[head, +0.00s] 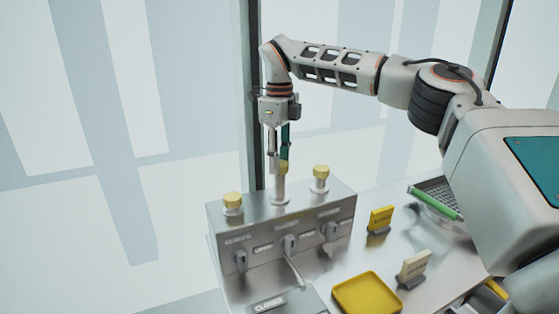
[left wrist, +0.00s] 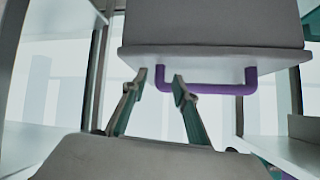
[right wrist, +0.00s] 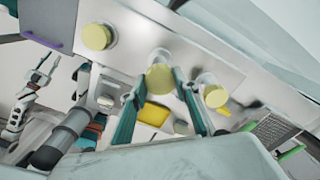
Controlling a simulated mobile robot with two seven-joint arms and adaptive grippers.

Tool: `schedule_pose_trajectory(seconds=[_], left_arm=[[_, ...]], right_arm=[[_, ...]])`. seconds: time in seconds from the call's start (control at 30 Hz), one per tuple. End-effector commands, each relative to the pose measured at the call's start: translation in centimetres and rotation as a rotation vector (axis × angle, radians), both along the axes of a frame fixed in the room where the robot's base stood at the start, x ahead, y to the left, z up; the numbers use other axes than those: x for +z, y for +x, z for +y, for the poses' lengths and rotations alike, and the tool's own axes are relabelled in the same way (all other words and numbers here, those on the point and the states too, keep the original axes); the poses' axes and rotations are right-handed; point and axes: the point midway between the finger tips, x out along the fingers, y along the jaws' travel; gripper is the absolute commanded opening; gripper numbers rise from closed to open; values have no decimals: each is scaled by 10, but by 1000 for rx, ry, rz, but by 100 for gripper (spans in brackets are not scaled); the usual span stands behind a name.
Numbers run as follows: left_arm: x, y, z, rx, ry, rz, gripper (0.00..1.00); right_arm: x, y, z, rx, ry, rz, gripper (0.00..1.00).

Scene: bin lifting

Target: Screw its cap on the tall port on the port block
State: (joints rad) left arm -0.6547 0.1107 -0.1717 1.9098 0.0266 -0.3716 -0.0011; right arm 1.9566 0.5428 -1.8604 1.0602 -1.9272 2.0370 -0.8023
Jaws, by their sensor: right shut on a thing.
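The port block (head: 225,258) is a metal box standing on the table in the head view. Its tall port (head: 279,188) rises from the middle of the top. My right gripper (head: 280,163) points straight down over that port and is shut on a yellow cap (head: 283,168). The cap is at the port's top; I cannot tell whether it is seated or just above. In the right wrist view the cap (right wrist: 160,79) sits between the fingertips, in line with the port. My left gripper (left wrist: 158,77) is open and empty, shown only in the left wrist view.
Two shorter ports with yellow caps flank the tall one, left (head: 232,200) and right (head: 320,173). Valve levers and a closed sign (head: 268,304) are in front. A yellow tray (head: 367,293) and small signs (head: 380,219) stand right. A purple handle (left wrist: 220,89) is near my left gripper.

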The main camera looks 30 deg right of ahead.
Motion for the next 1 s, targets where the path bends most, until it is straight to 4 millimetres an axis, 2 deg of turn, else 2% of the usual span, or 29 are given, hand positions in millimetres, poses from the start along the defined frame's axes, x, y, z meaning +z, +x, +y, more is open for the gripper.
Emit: schedule_pose_trajectory(seconds=[0.27,0.3,0.37,0.4,0.87,1.0], left_arm=[[0,1,1,-2,2,-1,29],[0,1,1,-3,3,-2,29],[0,1,2,-4,4,-2,29],[0,1,2,-5,6,-2,29],[0,0,5,-10,14,-2,29],[0,0,4,-9,12,-1,29]], right_arm=[[-2,0,0,0,0,0,19],[-2,0,0,0,0,0,32],[-2,0,0,0,0,0,48],[-2,0,0,0,0,0,49],[-2,0,0,0,0,0,47],[-2,0,0,58,-1,0,47]])
